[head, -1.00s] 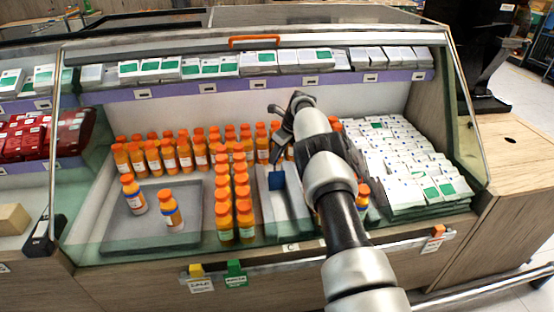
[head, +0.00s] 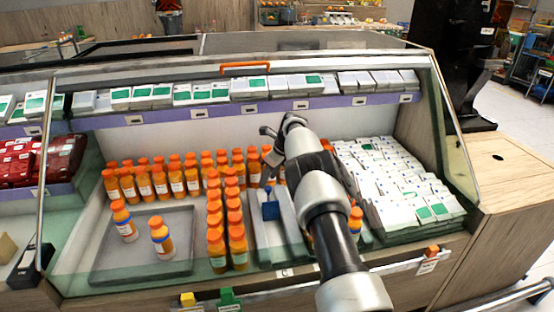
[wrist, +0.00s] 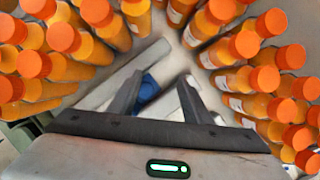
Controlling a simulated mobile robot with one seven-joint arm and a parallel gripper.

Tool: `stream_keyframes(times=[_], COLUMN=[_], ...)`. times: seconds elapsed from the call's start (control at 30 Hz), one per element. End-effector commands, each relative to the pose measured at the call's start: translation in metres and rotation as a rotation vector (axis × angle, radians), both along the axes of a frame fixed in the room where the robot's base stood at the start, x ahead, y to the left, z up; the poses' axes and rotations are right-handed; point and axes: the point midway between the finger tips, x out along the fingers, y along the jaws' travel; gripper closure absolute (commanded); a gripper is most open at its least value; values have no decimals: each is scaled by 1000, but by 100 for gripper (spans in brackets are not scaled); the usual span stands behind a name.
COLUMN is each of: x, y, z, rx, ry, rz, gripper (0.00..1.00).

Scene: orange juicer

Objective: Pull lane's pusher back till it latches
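The blue pusher (head: 270,209) stands in a grey lane (head: 262,240) between the rows of orange-capped bottles and my arm. In the wrist view the blue pusher (wrist: 148,88) shows between my fingers, nearer the left finger and beyond the fingertips as far as I can tell; no contact is visible. My gripper (wrist: 160,82) is open, its two dark fingers spread and pointing into the lane. In the head view my gripper (head: 275,145) is above and behind the pusher, partly hidden by my own wrist.
Orange bottles (head: 225,215) crowd the lane on its left and at the back. Two bottles stand on a grey tray (head: 105,262) at the left. White cartons (head: 400,190) fill the right side. A shelf with a purple edge (head: 270,108) spans above. The case front rail (head: 400,265) lies before the lane.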

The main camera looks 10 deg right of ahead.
Motion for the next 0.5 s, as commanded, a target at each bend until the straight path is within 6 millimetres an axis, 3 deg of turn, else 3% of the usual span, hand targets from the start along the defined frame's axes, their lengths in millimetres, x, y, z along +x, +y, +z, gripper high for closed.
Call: stream_keyframes(times=[0.03, 0.5], x=[-1, -32], y=[-7, -35], z=[18, 119], rx=[-6, -2], ry=[-9, -6], rz=[-6, -2], gripper=[59, 59])
